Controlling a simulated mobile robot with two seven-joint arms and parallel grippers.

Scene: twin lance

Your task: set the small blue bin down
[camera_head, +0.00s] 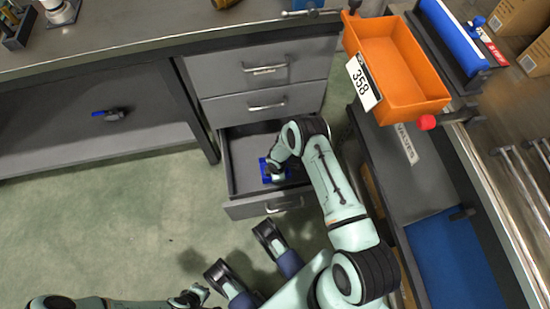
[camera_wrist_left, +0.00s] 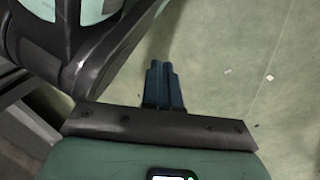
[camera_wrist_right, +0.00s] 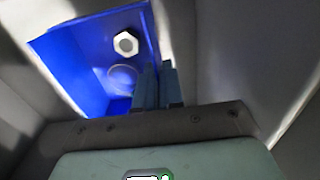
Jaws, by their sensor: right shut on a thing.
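The small blue bin (camera_head: 265,172) is inside the open bottom drawer (camera_head: 243,150), partly hidden by my right gripper (camera_head: 275,174). In the right wrist view the bin (camera_wrist_right: 85,60) shows a silver hex nut (camera_wrist_right: 126,43) and a round ring-like item (camera_wrist_right: 122,79) inside. My right gripper (camera_wrist_right: 158,85) is shut on the bin's wall. I cannot tell whether the bin's underside touches the drawer floor. My left gripper (camera_head: 188,296) is low at the bottom edge of the head view. In the left wrist view its fingers (camera_wrist_left: 162,85) are together and empty above the floor.
Two closed drawers (camera_head: 262,70) are above the open one. An orange bin (camera_head: 395,62) labelled 358 stands on the right-hand bench. A dark tool (camera_head: 112,114) with a blue part lies on the lower shelf at left. Green floor (camera_head: 100,220) is clear at left.

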